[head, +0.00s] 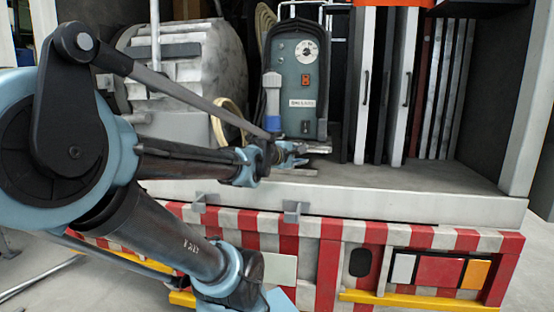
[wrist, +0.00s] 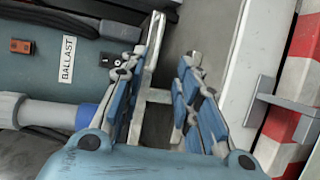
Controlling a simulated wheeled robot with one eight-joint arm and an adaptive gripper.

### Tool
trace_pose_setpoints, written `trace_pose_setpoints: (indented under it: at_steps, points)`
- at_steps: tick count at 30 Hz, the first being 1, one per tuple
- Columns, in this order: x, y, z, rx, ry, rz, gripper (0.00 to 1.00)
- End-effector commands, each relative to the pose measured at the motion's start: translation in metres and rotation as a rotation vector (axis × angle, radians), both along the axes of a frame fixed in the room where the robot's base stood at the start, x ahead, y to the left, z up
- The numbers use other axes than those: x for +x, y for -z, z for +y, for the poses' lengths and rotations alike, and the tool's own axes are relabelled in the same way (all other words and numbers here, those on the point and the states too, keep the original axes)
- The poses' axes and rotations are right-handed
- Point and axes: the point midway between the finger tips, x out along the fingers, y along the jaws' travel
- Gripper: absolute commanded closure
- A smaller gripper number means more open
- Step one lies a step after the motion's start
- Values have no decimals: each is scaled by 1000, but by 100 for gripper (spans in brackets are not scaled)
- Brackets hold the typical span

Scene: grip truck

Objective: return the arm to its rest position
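My gripper (head: 290,153) is at the end of my arm, low in front of the ballast unit (head: 298,80) on the truck's bed. A grey connector with a blue band (head: 272,100) stands upright at the unit's left side, apart from the fingers.
The truck bed's pale front edge (head: 400,204) runs below my gripper, with a red-and-white striped panel (head: 330,250) beneath. A large grey drum (head: 205,65) stands behind my arm. Tall white panels (head: 405,85) stand to the right. Bare bed (head: 420,178) lies in front of them.

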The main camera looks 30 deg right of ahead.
Motion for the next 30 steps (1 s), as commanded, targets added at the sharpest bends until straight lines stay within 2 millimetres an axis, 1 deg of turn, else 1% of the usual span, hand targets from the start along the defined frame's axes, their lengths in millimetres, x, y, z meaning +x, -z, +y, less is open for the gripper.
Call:
trace_pose_setpoints:
  at_steps: [8, 11, 13, 17, 23, 24, 26, 27, 29, 30]
  points:
    - [1, 3, 3, 17, 0, -11, 70]
    - [5, 14, 13, 74, 5, -44, 70]
    - [8, 26, 25, 144, 12, -80, 70]
    - [13, 58, 56, 308, 31, -146, 70]
    - [16, 110, 113, 579, 69, -200, 70]
    - [15, 120, 126, 634, 79, -203, 70]
    - [14, 135, 146, 715, 93, -202, 70]
    - [13, 145, 159, 770, 102, -199, 70]
    - [9, 160, 181, 849, 119, -188, 70]
    - [6, 169, 195, 902, 130, -178, 70]
